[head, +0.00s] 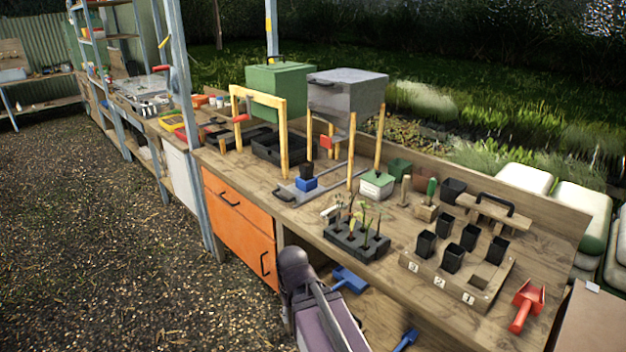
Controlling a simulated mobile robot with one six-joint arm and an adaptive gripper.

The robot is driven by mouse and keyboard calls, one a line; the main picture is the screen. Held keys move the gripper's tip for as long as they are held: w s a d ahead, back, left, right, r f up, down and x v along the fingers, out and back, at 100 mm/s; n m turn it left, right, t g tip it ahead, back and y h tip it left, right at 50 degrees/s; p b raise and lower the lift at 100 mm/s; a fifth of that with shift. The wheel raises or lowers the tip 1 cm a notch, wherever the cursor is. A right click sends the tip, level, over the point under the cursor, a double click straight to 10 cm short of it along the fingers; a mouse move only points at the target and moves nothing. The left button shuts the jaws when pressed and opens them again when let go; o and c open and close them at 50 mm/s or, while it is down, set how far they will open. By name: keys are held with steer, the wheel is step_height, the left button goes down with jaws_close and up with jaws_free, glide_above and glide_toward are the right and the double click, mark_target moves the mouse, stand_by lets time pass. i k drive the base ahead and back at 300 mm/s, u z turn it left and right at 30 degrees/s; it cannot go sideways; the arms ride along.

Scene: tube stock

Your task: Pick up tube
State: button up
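Several small black square pots, which look like the tubes, stand upright at a low wooden rack marked 3, 2 and 1 (409,267) on the bench. The front row has a left tube (426,245) and a middle tube (453,260); the spot by label 1 is an empty square opening. Behind them stand a left tube (447,222), a middle tube (469,238) and a right tube (497,251). A black tray (340,241) of leafy seedlings stands left of the rack. My arm shows at the bottom centre, in front of the bench; my gripper's fingertips are not visible.
A red scoop (526,305) lies right of the rack. Behind are a wooden carrier with black handle (488,212), a larger black pot (453,190) and a green-handled tool (431,189). Wooden posts and raised bins (347,92) stand left. Blue scoops (349,281) lie below the benchtop.

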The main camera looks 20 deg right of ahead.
mark_target(307, 176)
steer(key=k, duration=1.15)
steer(key=u, duration=0.7)
steer(key=i, duration=2.3)
steer(key=z, duration=0.65)
